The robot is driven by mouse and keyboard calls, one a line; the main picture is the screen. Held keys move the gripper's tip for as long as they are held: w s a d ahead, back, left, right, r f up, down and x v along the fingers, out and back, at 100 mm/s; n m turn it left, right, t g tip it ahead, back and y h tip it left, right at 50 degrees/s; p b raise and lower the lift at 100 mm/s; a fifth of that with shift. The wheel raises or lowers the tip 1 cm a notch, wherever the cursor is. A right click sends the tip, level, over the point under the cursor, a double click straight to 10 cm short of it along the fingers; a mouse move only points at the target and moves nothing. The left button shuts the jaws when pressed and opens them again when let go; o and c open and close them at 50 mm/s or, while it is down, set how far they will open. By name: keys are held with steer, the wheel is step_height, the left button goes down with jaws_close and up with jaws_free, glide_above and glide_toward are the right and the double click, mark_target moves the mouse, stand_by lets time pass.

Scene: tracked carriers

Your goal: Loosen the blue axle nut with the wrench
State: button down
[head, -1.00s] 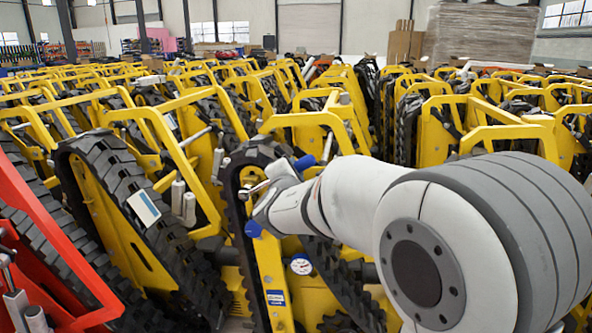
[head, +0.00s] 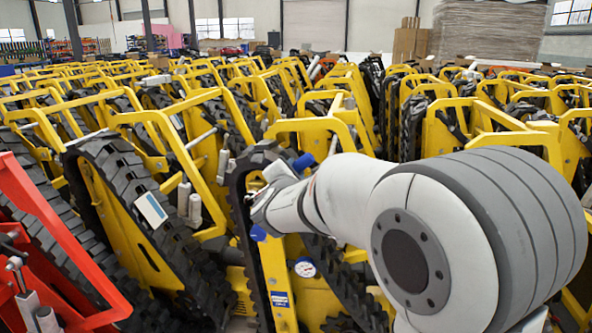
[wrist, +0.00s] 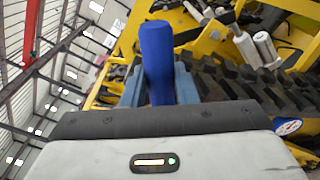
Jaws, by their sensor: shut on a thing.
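In the wrist view, my gripper (wrist: 159,88) is shut on a blue rounded bar, seemingly the wrench handle (wrist: 157,55). The bar stands up between the two blue-grey fingers. The wrench's far end is not clear. In the head view, my white arm reaches to the yellow tracked carrier (head: 277,285) in the middle, with its end by the upper part of the black track. A small blue part (head: 258,232) shows below the arm's end; I cannot tell whether it is the wrench or my wrist. I cannot make out the blue axle nut in either view.
Yellow tracked carriers stand close together in rows all around. A carrier with a white label (head: 150,210) stands just left, and a red frame (head: 75,250) is at the near left. A round gauge-like disc (head: 305,268) sits below my arm. There is little free room.

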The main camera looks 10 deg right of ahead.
steer(key=shift+r, duration=0.1)
steer(key=shift+w+a+r+n+p, duration=0.15)
steer(key=shift+a+r+n+p, duration=0.45)
steer(key=shift+p, duration=0.5)
steer(key=shift+w+a+r+n+p, duration=0.2)
steer(key=shift+a+r+n+p, duration=0.3)
steer(key=shift+p, duration=0.55)
steer(key=shift+a+r, duration=0.1)
steer(key=shift+f+b, duration=0.25)
steer(key=shift+b, duration=0.05)
steer(key=shift+d+f+b, duration=0.1)
steer(key=shift+d+b, duration=0.2)
steer(key=shift+b, duration=0.35)
steer(key=shift+s, duration=0.2)
